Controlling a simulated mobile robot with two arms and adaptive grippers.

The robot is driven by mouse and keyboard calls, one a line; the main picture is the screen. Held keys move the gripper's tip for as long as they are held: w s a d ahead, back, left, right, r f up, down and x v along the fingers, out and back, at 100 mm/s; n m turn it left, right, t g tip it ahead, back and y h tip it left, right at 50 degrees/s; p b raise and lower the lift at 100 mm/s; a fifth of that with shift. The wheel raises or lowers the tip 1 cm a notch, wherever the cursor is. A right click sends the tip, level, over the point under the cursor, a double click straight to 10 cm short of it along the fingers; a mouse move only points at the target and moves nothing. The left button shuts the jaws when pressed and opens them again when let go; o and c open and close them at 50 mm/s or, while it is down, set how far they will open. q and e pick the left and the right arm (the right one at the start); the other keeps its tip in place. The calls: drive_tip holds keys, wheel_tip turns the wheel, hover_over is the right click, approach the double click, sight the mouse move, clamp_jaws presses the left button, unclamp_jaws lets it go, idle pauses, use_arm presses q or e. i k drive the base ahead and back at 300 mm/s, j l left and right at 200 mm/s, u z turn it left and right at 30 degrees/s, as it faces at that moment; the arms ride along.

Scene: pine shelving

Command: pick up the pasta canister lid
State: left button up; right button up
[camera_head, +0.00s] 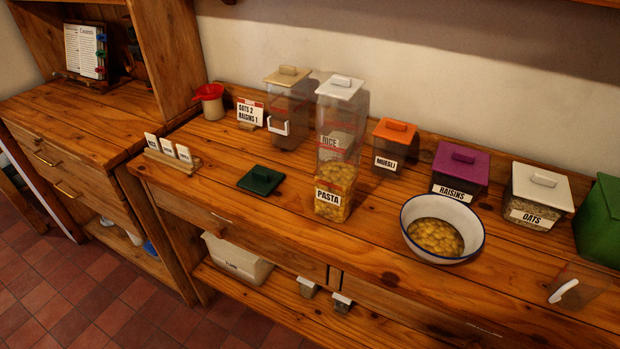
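A tall clear canister labelled PASTA (330,200) stands mid-counter, with yellow pasta in its lower part. No lid is marked as the pasta one. Neither of my grippers is in view.
A white bowl (442,228) of yellow pasta stands right of the canister. Muesli (388,161), raisins (460,178) and oats (536,208) canisters line the back. A card holder (172,157) stands left; counter around the green lid is clear.

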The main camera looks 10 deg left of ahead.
sight(261, 180)
drive_tip(key=j+z, duration=0.25)
drive_tip(key=z, duration=0.15)
drive_tip(key=i+j+z, duration=0.1)
drive_tip(key=j+z, duration=0.45)
drive_tip(key=z, duration=0.25)
drive_tip(key=j+z, duration=0.25)
drive_tip(key=z, duration=0.15)
drive_tip(key=k+j+z, duration=0.15)
drive_tip(key=z, duration=0.3)
